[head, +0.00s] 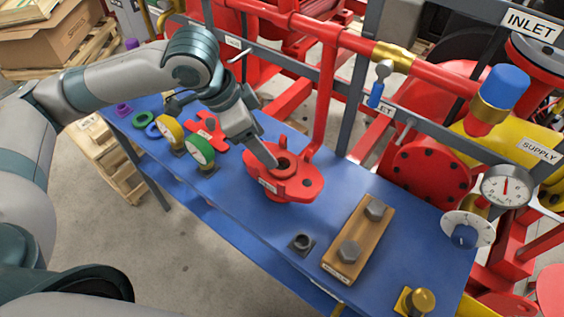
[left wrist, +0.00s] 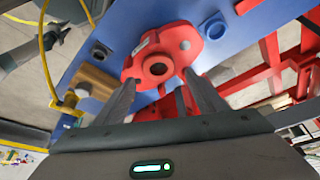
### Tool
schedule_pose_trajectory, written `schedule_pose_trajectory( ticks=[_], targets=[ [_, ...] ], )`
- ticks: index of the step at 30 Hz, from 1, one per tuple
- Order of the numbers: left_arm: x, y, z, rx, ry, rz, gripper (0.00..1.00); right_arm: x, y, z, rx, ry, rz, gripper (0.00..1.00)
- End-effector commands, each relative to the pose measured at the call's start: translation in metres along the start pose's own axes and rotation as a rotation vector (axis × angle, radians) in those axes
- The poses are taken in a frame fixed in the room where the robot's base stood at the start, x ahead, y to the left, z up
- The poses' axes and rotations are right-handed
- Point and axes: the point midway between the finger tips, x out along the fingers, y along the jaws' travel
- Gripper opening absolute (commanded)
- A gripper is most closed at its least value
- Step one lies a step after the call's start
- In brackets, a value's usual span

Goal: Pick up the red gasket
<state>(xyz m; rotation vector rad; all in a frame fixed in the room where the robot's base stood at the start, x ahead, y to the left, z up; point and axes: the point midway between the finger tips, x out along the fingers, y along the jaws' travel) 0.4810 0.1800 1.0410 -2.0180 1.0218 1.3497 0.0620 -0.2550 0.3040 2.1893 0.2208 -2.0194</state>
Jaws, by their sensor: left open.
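A red flanged body (head: 300,189) stands on the blue bench, with a round red ring around the dark hole in its top. In the left wrist view the red ring (left wrist: 157,67) lies in front of my jaws; I cannot tell whether it is a loose gasket or part of the body. My left gripper (head: 272,162) reaches down with its fingertips close to the ring. In the left wrist view the left gripper (left wrist: 163,84) is open, fingers apart with nothing between them.
Green (head: 144,120) and blue rings, two gauges (head: 200,150) and a flat red part (head: 208,128) are left on the bench. A socket (head: 301,243) and a wooden block with bolts (head: 340,262) are to the right. Red pipes and a grey rail stand behind.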

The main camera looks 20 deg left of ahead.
Motion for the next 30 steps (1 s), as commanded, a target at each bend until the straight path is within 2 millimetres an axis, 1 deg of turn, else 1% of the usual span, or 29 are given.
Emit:
schedule_pose_trajectory(
  ticks=[3,6,18,22,26,30],
  targets=[
    [0.015,0.001,-0.001,-0.001,-0.001,0.003,0.65,-0.003,0.000,-0.002,0.001,0.003,0.000,0.31],
    [0.022,0.001,0.000,-0.001,0.000,0.001,0.65,-0.004,0.001,-0.004,0.001,0.007,0.001,0.31],
    [0.025,0.000,0.000,0.000,0.000,0.001,0.65,-0.004,0.004,-0.006,-0.001,0.012,0.003,0.31],
    [0.031,0.001,-0.002,-0.001,0.000,0.001,0.65,-0.007,0.004,-0.006,-0.001,0.012,0.004,0.31],
    [0.045,0.004,-0.004,-0.001,-0.002,0.004,0.65,-0.014,0.004,-0.007,-0.001,0.012,0.004,0.31],
    [0.064,0.004,-0.004,-0.002,-0.002,0.002,0.65,-0.018,0.004,-0.007,-0.002,0.012,0.004,0.31]
  ],
)
